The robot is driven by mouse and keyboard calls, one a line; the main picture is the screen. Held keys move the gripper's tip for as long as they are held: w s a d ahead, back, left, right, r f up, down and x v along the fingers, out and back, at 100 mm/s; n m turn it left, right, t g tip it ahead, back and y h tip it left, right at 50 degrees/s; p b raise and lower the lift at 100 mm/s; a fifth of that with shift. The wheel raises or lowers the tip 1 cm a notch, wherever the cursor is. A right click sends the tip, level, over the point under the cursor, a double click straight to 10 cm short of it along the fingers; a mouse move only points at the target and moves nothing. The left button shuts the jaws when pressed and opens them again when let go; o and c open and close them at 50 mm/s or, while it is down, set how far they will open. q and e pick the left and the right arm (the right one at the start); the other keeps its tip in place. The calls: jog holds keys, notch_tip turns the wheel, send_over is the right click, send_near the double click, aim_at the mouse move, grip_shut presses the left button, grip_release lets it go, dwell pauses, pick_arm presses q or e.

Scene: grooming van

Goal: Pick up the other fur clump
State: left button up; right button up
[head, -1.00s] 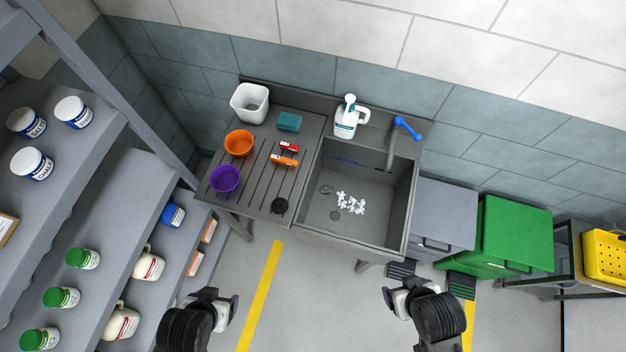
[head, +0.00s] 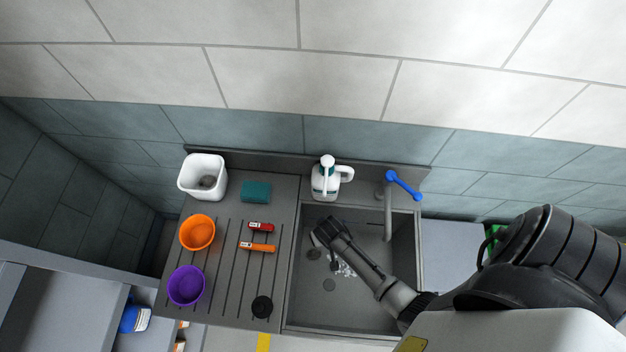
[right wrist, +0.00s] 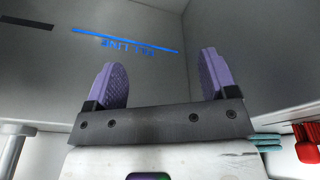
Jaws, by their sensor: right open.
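The sink basin (head: 310,315) holds two dark grey round patches, one at its left side (head: 313,254) and one nearer the front (head: 329,285). I cannot tell which is a fur clump and which is the drain. A grey fur-like clump (head: 207,181) lies in the white bin (head: 188,178). My right gripper (head: 325,232) is inside the sink, near the left patch. In the right wrist view its purple finger pads (right wrist: 163,82) are apart with nothing between them, facing the sink wall with the blue fill line. My left gripper is out of view.
White bits (head: 345,269) lie on the sink floor, partly under my arm.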

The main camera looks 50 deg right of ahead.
jog(key=a+f+m+b, duration=0.1)
jog(key=a+f, duration=0.1)
jog(key=f, duration=0.2)
jog(key=a+f+b, duration=0.1)
jog(key=a+f, duration=0.2)
jog(key=f, duration=0.2)
jog(key=b, duration=0.9)
send_over(314, 255)
jog(key=shift+g+y, duration=0.3)
jog(key=shift+g, duration=0.1)
notch_tip(314, 255, down, 8)
jog(key=shift+f, duration=0.15)
jog(key=shift+f+b, duration=0.9)
jog(key=shift+b, duration=0.1)
notch_tip(314, 255, down, 4)
jog(key=b, duration=0.4)
jog(key=shift+r, duration=0.25)
jog(key=shift+w+f+b, duration=0.1)
jog(key=shift+f+b, duration=0.2)
jog(key=shift+b, duration=0.2)
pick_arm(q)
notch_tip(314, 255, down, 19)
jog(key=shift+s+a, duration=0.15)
